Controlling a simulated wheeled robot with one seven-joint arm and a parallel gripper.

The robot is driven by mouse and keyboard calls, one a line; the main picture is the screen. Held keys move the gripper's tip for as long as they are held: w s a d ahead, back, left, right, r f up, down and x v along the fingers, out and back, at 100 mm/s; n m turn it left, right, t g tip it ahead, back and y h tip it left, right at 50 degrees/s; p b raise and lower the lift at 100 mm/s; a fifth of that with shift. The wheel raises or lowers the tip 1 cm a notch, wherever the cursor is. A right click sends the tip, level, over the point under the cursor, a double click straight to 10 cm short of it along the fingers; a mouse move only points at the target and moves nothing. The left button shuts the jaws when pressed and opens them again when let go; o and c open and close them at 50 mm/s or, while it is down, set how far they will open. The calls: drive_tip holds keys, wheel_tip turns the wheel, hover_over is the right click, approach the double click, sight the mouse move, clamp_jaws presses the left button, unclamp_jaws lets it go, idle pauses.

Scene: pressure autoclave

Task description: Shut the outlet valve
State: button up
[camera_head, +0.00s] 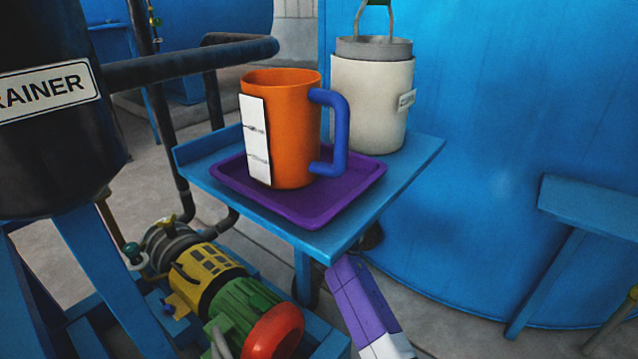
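No valve is labelled as the outlet valve, so I cannot tell which fitting it is. A small teal-green handle (132,250) sits on thin pipework left of the pump. A yellow fitting (633,293) on a thin pipe is cut off at the right edge. A small green handle (155,21) is on a pipe at the top left. A purple and white block (362,300) rises from the bottom, below the blue shelf. It looks like the end of my arm, but no separate fingers or gap show.
An orange mug (285,130) with a blue handle stands on a purple tray (300,212) on a blue shelf (415,158). A pale canister (365,105) stands behind it. A large blue tank (500,130) fills the right. A pump (240,300) and black strainer (50,150) are left.

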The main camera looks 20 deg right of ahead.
drive_tip(key=shift+w, duration=0.35)
drive_tip(key=shift+c, duration=0.2)
clamp_jaws()
idle(1.1)
